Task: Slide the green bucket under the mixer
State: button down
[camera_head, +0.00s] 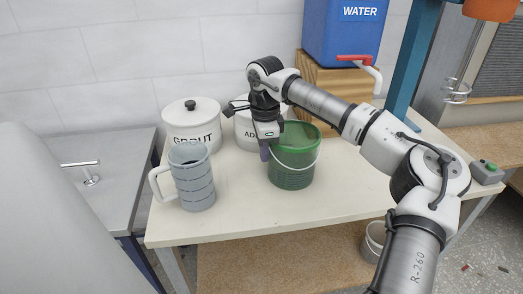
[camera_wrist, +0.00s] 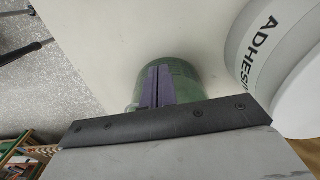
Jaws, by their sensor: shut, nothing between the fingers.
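The green bucket (camera_head: 294,170) stands upright on the white table with its thin wire handle hanging down its front. It also shows in the wrist view (camera_wrist: 183,72), partly hidden behind my fingers. My gripper (camera_head: 264,153) is shut and empty, pointing down at the bucket's left side. Its purple fingers (camera_wrist: 153,88) look close against the bucket wall; I cannot tell if they touch. What looks like the mixer stands to the right: a teal upright (camera_head: 413,60), an orange head (camera_head: 490,9) cut off by the top edge, and a metal stirrer (camera_head: 458,92).
A grey measuring jug (camera_head: 193,178) and a white GROUT canister (camera_head: 190,122) stand left of the bucket. A white ADHESIVE canister (camera_head: 245,128) is behind my gripper. A blue WATER tank (camera_head: 343,30) sits on a wooden block (camera_head: 340,84). My arm crosses above the table's right side.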

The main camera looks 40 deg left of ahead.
jog(key=w+d+p, duration=0.1)
jog(key=w+d, duration=0.3)
jog(key=w, duration=0.1)
jog(key=w+d+p, duration=0.2)
jog(key=w+d, duration=0.3)
jog(key=w, duration=0.1)
jog(key=w+d+p, duration=0.1)
jog(key=w+d, duration=0.4)
jog(key=w, duration=0.1)
jog(key=shift+w+d+p, duration=0.15)
jog(key=shift+d+p, duration=0.1)
jog(key=shift+p, duration=0.05)
jog(key=shift+a, duration=0.1)
